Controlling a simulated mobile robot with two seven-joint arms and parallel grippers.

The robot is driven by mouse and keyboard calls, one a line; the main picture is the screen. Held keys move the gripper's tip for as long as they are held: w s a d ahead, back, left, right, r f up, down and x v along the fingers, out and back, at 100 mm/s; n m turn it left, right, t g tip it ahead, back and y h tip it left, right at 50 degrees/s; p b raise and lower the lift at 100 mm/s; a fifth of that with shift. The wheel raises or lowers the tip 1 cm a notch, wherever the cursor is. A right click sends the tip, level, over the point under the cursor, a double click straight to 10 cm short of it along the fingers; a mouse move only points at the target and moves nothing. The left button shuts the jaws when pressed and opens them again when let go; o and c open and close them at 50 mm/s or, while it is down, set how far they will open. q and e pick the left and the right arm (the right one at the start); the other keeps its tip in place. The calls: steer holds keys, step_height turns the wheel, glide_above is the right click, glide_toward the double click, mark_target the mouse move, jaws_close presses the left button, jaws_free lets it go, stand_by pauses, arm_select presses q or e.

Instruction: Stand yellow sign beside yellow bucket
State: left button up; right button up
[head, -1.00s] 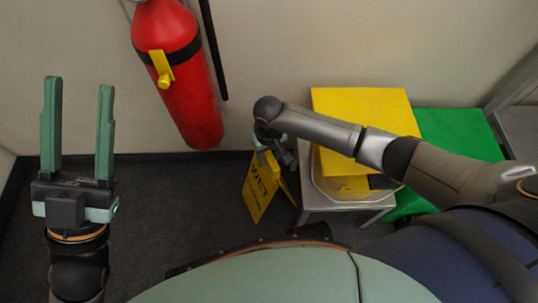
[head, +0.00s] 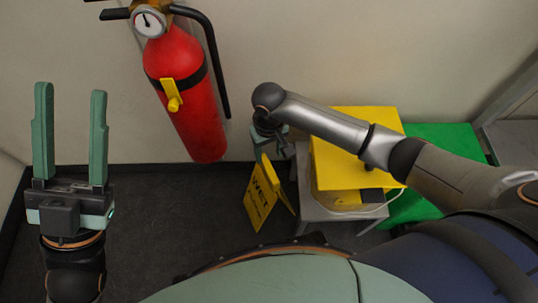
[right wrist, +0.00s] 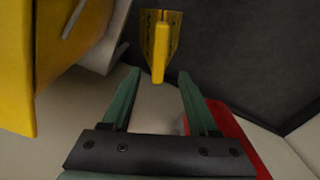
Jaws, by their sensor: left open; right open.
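The yellow sign (head: 258,205) is a folding "WET" floor sign standing upright with its legs spread on the dark floor, left of the grey stand. My right gripper (head: 268,152) is open just above the sign's top edge. In the right wrist view the sign's top (right wrist: 160,55) lies past and between the open fingertips (right wrist: 158,76), with gaps on both sides. The boxy yellow bucket (head: 340,160) sits on the stand, right of the sign, partly hidden by my right arm. Its side also shows in the right wrist view (right wrist: 60,60). My left gripper (head: 70,135) is open and empty at the far left.
A red fire extinguisher (head: 190,120) hangs on the wall behind and left of the sign. The grey stand (head: 312,208) is close on the sign's right. A green box (head: 450,145) is further right. Dark floor (head: 170,215) left of the sign is clear.

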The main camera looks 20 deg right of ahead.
steer(key=w+a+r+n+t+y, duration=0.2)
steer(key=a+r+t+y, duration=0.15)
steer(key=a, duration=0.35)
step_height(320, 180, up, 12)
steer(key=w+a+t+y, duration=0.2)
steer(key=t+y, duration=0.3)
steer(key=t, duration=0.3)
arm_select(q)
steer(key=shift+r, duration=0.2)
arm_select(e)
steer(key=s+d+r+n+t+y, duration=0.3)
steer(key=s+r, duration=0.4)
steer(key=r, duration=0.6)
steer(key=s+d+r+n+t+y, duration=0.4)
steer(key=s+d+r+n+t, duration=0.2)
steer(key=r, duration=0.6)
steer(key=shift+s+d+r+t, duration=0.2)
steer(key=shift+s+r+t, duration=0.15)
steer(key=shift+s+t, duration=0.65)
steer(key=shift+s+g, duration=0.2)
steer(key=shift+g, duration=0.05)
